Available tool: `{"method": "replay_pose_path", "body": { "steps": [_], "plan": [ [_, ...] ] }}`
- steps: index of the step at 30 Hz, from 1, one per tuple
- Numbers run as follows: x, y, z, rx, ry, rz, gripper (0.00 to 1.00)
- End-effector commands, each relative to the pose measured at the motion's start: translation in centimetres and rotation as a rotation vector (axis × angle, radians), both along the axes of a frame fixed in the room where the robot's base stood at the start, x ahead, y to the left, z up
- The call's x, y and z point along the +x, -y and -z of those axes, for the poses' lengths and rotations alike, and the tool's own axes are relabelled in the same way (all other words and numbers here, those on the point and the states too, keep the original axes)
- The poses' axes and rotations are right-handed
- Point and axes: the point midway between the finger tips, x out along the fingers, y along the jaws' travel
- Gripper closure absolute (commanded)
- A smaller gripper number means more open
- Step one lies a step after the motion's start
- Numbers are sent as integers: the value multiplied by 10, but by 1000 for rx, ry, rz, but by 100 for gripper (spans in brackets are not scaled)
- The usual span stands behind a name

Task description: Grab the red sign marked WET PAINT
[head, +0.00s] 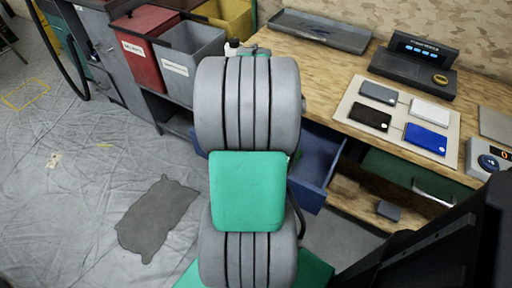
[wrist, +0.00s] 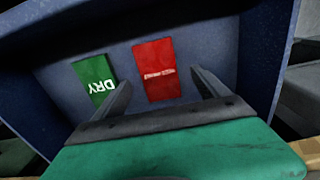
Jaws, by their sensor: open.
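In the wrist view, a red sign (wrist: 157,70) with a pale line of lettering, too small to read, lies in a blue drawer. My gripper (wrist: 160,82) is open, with one finger on each side of the red sign's lower part; contact cannot be told. A green sign marked DRY (wrist: 96,78) lies to the left of the red one, outside the left finger. In the head view, the blue drawer (head: 318,160) is pulled out under the bench, and my arm hides its inside and my gripper.
The wooden bench (head: 322,72) carries a mat (head: 395,132) with several coloured cards, a dark device (head: 415,65) and a grey tray (head: 320,30). Red (head: 145,50) and grey (head: 188,68) bins stand left of the bench. The sheeted floor at left is mostly clear, with a grey patch (head: 157,218).

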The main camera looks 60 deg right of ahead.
Motion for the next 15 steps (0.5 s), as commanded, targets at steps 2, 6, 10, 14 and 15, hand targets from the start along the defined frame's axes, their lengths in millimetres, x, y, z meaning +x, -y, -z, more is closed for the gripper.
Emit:
{"method": "replay_pose_path", "body": {
  "steps": [2,6,10,14,15],
  "plan": [
    [-4,2,18,3,-2,1,15],
    [-3,3,36,0,0,-1,15],
    [-3,3,37,0,0,-1,15],
    [-3,3,37,-1,0,-2,18],
    [-3,3,37,-1,0,-2,21]
  ]
}}
